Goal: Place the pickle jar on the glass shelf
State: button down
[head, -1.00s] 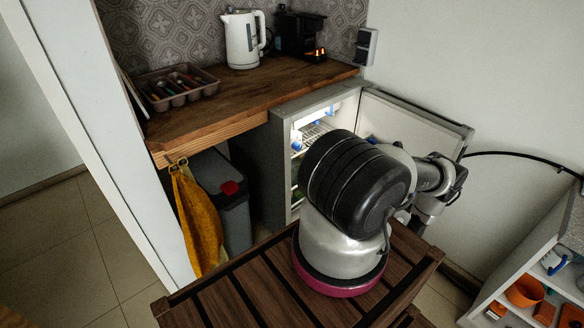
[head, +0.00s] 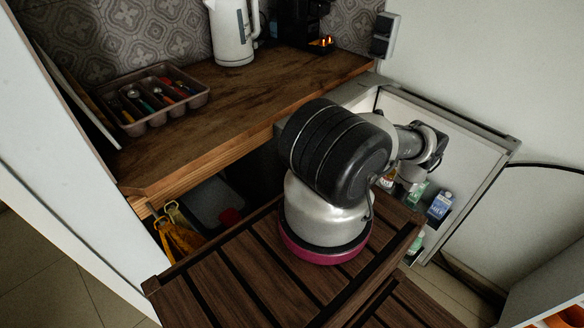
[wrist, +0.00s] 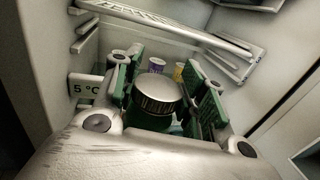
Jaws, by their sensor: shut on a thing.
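In the wrist view my gripper (wrist: 163,88) is shut on the pickle jar (wrist: 154,100), a green jar with a pale metal lid. The jar is between the green finger pads, inside the fridge. Its base is hidden, so I cannot tell whether it touches anything below. A shelf with a pale metal front edge (wrist: 165,24) crosses above and behind the jar; I cannot tell whether it is the glass shelf. In the head view my arm hides the gripper, the jar and most of the fridge interior.
A purple cup (wrist: 157,64) and a yellow cup (wrist: 179,72) stand behind the jar. A "5 °C" label (wrist: 86,89) is on the left. The open fridge door (head: 470,150) holds a blue milk carton (head: 440,205). The wooden counter (head: 220,110) carries a cutlery tray (head: 203,98) and kettle (head: 233,35).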

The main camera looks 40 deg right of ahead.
jog(key=w+d+f, duration=0.1)
jog(key=w+d, duration=0.2)
jog(key=w, duration=1.5)
jog(key=shift+w+f, duration=0.15)
jog(key=shift+f, duration=0.05)
jog(key=c, duration=0.8)
grip_release()
jog(key=shift+f, duration=0.15)
